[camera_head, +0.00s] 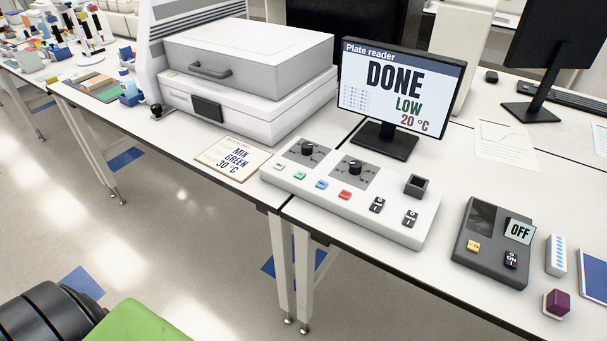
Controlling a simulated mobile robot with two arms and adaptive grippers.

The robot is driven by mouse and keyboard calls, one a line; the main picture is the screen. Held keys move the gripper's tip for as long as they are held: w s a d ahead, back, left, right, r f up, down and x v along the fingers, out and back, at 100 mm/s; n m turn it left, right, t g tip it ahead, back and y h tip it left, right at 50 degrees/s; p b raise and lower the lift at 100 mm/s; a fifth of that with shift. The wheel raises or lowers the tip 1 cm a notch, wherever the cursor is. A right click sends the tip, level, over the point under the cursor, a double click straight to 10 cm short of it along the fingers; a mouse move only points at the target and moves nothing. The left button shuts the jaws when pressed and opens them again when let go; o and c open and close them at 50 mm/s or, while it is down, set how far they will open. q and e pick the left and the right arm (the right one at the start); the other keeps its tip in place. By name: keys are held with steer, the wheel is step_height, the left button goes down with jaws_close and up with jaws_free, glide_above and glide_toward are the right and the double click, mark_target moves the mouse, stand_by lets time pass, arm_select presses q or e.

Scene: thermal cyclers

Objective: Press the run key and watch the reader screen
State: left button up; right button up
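The reader screen (401,87) stands upright on the bench and reads "Plate reader", "DONE", "LOW", "20 °C". In front of it is a white control panel (395,222) with two black knobs, one on the left (308,148) and one on the right (355,167). Along its front are a white key (279,167), a green key (299,175), a blue key (321,184) and a red key (345,195). I cannot read which is the run key. A card (233,157) left of the panel reads "MIX GREEN 30 °C". Neither gripper is in view.
Two black rocker switches (377,204) and a dark square holder (416,186) are on the panel's right. A dark device (484,268) shows "OFF". A purple-topped cube (556,303) is near the front edge. A large white instrument (247,80) stands behind the card.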

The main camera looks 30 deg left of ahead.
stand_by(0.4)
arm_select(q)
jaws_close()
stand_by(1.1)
